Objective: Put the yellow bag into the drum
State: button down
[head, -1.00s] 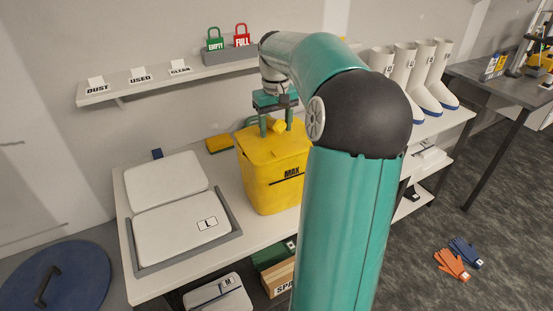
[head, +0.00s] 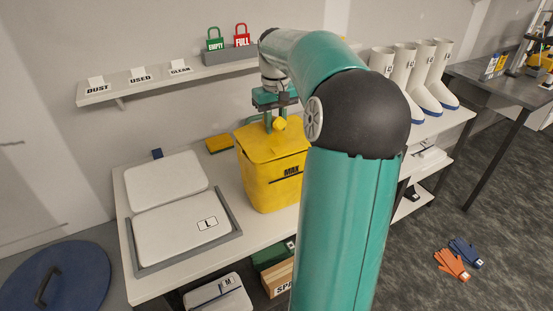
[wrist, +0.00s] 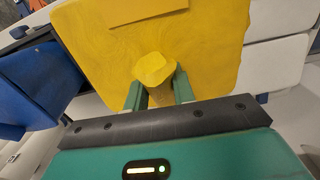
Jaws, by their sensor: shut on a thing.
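The yellow bag (head: 268,178), marked MAX, stands upright on the white bench; my arm hides part of its right side. My gripper (head: 276,123) is above it, with its two green fingers shut on the yellow knot at the bag's top. In the wrist view the bag (wrist: 150,35) fills the upper middle, and the knot sits between the fingertips of my gripper (wrist: 158,88). A blue round lid with a black handle (head: 58,285) is on the floor side at the lower left; it looks like the drum's top, and the body below is out of view.
A wall shelf (head: 130,87) with labels and two padlocks is above. White boots (head: 430,75) stand at right. Gloves (head: 452,263) lie on the floor.

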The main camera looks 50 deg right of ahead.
jog(key=shift+r, duration=1.25)
jog(key=shift+s, duration=0.1)
dwell(0.6)
